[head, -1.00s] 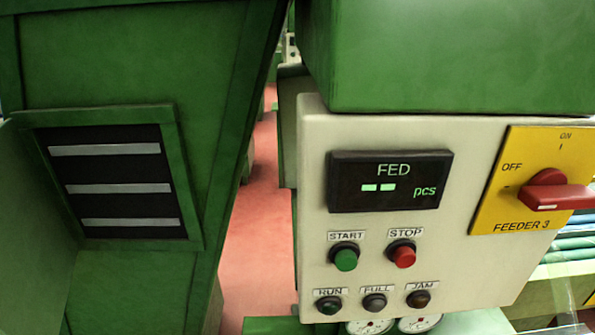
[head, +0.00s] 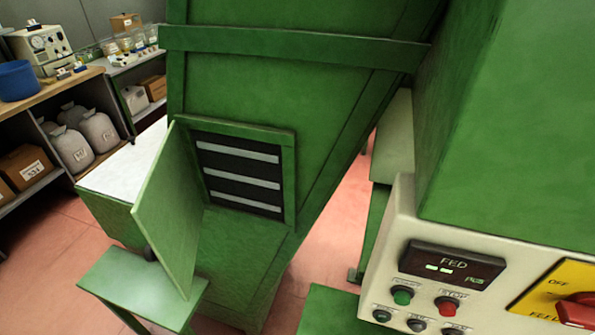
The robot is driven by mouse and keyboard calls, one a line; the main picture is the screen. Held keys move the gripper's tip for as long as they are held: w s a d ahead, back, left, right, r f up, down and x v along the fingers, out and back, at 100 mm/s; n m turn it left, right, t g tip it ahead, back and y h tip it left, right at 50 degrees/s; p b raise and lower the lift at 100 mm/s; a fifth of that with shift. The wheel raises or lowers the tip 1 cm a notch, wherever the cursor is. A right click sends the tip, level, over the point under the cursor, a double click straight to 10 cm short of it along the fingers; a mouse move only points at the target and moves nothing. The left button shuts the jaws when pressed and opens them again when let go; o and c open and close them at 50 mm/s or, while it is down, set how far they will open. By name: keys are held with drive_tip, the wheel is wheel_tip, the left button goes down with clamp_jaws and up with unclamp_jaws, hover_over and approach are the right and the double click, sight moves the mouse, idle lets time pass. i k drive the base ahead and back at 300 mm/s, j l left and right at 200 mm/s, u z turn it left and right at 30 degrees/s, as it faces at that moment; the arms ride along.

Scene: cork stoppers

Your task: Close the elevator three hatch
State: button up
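The elevator hatch door (head: 168,215) is a green panel on the green elevator housing (head: 275,90). It stands open, swung out to the left of its framed opening. A dark round knob (head: 150,253) sits on the door's outer face near its lower part. The opening (head: 240,175) shows a dark inside with several pale horizontal slats. My gripper is not in view.
A cream control panel (head: 400,240) labelled FED stands at the right, with a yellow switch plate (head: 550,295). A green stand (head: 140,285) is below the door. Shelves with sacks (head: 97,132) and boxes line the left. Pink floor shows between.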

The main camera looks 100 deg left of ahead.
sight(169, 209)
drive_tip(key=u, duration=0.45)
drive_tip(key=k+u, duration=0.15)
drive_tip(key=u, duration=0.35)
drive_tip(key=j+u, duration=0.1)
drive_tip(key=u, duration=0.35)
drive_tip(key=k+u, duration=0.1)
drive_tip(key=u, duration=0.4)
drive_tip(key=j+u, duration=0.15)
drive_tip(key=u, duration=0.3)
